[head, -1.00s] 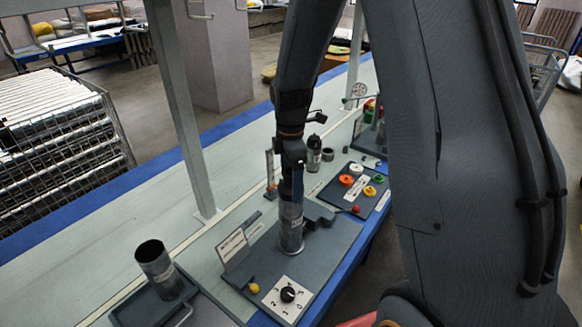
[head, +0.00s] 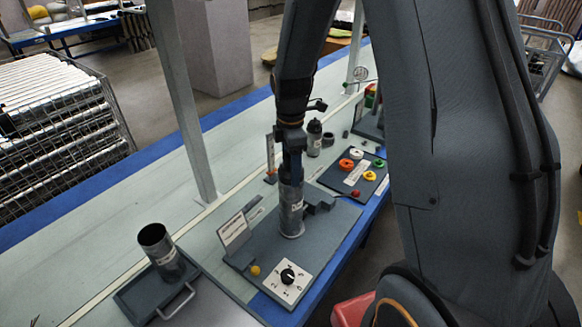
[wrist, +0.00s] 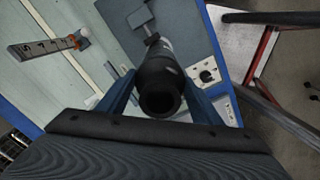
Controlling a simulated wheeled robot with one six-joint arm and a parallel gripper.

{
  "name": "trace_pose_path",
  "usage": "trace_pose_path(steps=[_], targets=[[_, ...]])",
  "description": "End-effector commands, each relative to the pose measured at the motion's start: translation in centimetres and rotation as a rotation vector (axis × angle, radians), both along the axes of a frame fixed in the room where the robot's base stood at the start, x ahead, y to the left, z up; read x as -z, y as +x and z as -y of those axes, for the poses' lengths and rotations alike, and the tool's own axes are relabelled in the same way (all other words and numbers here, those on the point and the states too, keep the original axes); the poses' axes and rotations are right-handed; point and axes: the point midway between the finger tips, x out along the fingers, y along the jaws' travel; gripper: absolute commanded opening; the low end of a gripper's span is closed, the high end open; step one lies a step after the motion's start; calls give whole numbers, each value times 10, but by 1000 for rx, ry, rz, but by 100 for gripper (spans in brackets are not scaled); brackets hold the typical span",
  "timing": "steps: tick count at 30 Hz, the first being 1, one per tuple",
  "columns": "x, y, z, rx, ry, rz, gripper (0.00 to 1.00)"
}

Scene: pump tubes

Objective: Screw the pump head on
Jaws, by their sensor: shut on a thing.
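A grey metal tube (head: 291,215) with a pale label stands upright on the dark grey fixture plate (head: 255,242) in the head view. My gripper (head: 291,172) points straight down at the top of this tube. In the wrist view my gripper (wrist: 160,92) has its two blue fingers shut on a black round part with a hollow end, the pump head (wrist: 158,88). The pump head is in line with the tube. The fingers hide the joint in the head view, so I cannot tell how far it is seated.
A white dial plate with a black knob (head: 288,276) and a yellow button (head: 255,271) are at the plate's front. An open tube (head: 157,243) stands in a tray at left. A black-topped bottle (head: 314,135) and a panel of coloured knobs (head: 345,182) are behind. A slanted sign (head: 233,232) stands close by.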

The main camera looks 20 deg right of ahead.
Motion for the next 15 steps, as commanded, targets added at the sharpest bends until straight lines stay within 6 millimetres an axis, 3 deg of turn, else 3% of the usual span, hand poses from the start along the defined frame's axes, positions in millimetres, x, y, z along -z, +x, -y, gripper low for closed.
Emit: trace_pose_path(steps=[7, 15], targets=[[0, -1, 0, 26, 0, -2, 32], [-1, -1, 0, 271, 0, -1, 32]])
